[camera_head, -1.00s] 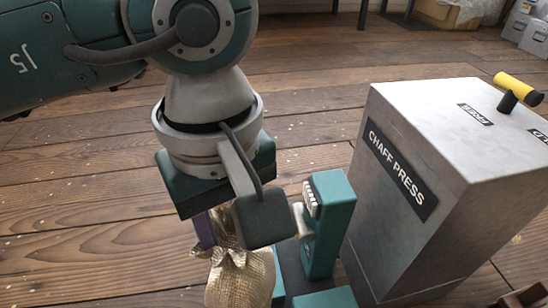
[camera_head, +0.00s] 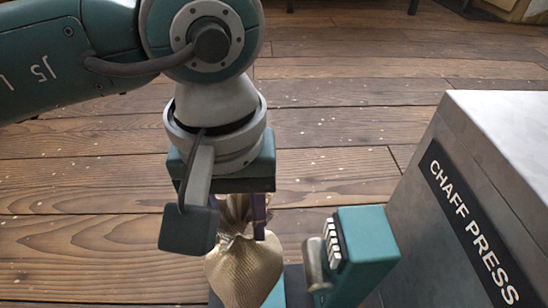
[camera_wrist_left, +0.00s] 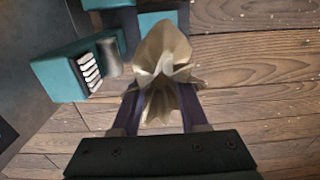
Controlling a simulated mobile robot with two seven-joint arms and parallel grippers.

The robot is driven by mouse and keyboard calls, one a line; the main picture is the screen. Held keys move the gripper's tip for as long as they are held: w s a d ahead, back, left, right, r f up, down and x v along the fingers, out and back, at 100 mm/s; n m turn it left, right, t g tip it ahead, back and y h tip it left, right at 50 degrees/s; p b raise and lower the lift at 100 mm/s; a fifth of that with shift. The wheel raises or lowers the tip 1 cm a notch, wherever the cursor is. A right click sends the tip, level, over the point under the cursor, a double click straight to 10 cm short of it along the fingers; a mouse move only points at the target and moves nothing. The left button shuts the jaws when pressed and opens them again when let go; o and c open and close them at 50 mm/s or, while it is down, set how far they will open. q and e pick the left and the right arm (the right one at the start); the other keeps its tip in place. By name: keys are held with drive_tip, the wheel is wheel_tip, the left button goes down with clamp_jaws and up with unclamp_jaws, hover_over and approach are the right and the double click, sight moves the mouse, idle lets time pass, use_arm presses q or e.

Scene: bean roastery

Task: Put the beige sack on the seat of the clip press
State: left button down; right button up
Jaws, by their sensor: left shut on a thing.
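The beige sack (camera_head: 243,268) shows low in the head view, with its gathered neck up. My left gripper (camera_head: 247,225) is shut on that neck, its purple fingers on either side. In the left wrist view the sack (camera_wrist_left: 160,50) hangs between the fingers of my left gripper (camera_wrist_left: 163,105). The teal clip press (camera_head: 368,250), with a metal lever and a pale ribbed strip, stands right of the sack. Its low teal part shows behind the sack, partly hidden. I cannot tell whether the sack touches the seat. My right gripper is out of view.
A big grey box labelled CHAFF PRESS (camera_head: 420,215) stands close on the right, beyond the clip press. The plank floor (camera_head: 90,210) is open to the left and behind.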

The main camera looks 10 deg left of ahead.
use_arm(q)
drive_tip(key=f+b, duration=0.1)
drive_tip(key=f, duration=0.1)
drive_tip(key=f+b, duration=0.1)
drive_tip(key=f, duration=0.1)
drive_tip(key=f+b, duration=0.1)
drive_tip(key=f, duration=0.2)
drive_tip(key=shift+w+d+b, duration=0.1)
drive_tip(key=shift+w+b, duration=0.2)
drive_tip(key=shift+b, duration=0.05)
drive_tip(key=shift+s+f+b, duration=0.1)
drive_tip(key=shift+f+b, duration=0.35)
drive_tip(key=shift+f, duration=0.25)
drive_tip(key=shift+f+b, duration=1.15)
drive_tip(key=shift+f, duration=0.5)
drive_tip(key=shift+f, duration=0.2)
drive_tip(key=shift+c, duration=2.2)
unclamp_jaws()
